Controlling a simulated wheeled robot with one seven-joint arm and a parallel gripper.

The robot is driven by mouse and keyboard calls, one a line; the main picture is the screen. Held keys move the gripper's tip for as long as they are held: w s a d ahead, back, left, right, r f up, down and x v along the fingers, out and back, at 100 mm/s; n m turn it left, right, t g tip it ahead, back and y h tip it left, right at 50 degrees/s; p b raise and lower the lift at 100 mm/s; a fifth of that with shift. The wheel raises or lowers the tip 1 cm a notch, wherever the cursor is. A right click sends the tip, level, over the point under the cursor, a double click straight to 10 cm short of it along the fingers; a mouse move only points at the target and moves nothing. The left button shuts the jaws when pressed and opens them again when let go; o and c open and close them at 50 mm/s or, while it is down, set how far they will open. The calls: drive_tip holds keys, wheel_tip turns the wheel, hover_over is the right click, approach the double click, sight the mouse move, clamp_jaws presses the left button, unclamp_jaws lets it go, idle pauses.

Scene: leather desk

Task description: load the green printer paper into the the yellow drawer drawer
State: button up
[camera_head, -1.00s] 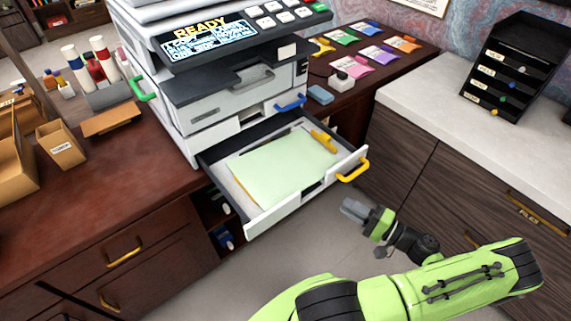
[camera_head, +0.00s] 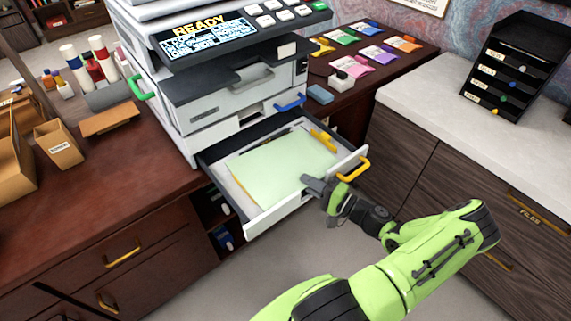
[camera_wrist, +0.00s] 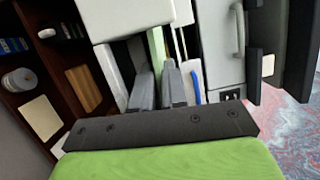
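The green printer paper (camera_head: 281,165) lies flat in the pulled-out bottom drawer of the printer. The drawer (camera_head: 272,218) has a white front and a yellow handle (camera_head: 352,169). A yellow slider (camera_head: 323,141) shows beside the paper's back right edge. My gripper (camera_head: 312,185) is at the drawer's front wall, left of the handle, with its fingertips over the front edge. In the wrist view, the two grey fingers (camera_wrist: 160,88) stand a little apart, and a green strip of paper (camera_wrist: 157,48) shows beyond them. Contact with the drawer or paper cannot be told.
The printer (camera_head: 220,80) stands above the open drawer, with a blue handle (camera_head: 291,103) and a green handle (camera_head: 142,88) higher up. A dark wood desk (camera_head: 150,165) is at left and a pale-topped cabinet (camera_head: 480,120) at right. Floor is free before the drawer.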

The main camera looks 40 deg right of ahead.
clamp_jaws()
drive_tip(key=shift+r, duration=0.1)
wheel_tip(320, 180, up, 28)
drive_tip(key=f+p, duration=0.1)
drive_tip(key=p, duration=0.7)
drive_tip(key=shift+n, duration=0.6)
drive_tip(key=f+b, duration=0.3)
drive_tip(key=f, duration=0.3)
drive_tip(key=f+b, duration=0.4)
drive_tip(key=f, duration=0.2)
drive_tip(key=d+f+b, duration=0.1)
drive_tip(key=f+b, duration=0.2)
drive_tip(key=f, duration=0.4)
drive_tip(key=shift+r, duration=0.1)
drive_tip(key=shift+f+b, duration=2.3)
drive_tip(key=shift+f, duration=0.65)
drive_tip(key=shift+f+b, duration=1.2)
drive_tip(key=shift+f, duration=0.65)
drive_tip(key=o, duration=0.5)
unclamp_jaws()
drive_tip(key=shift+o, duration=0.6)
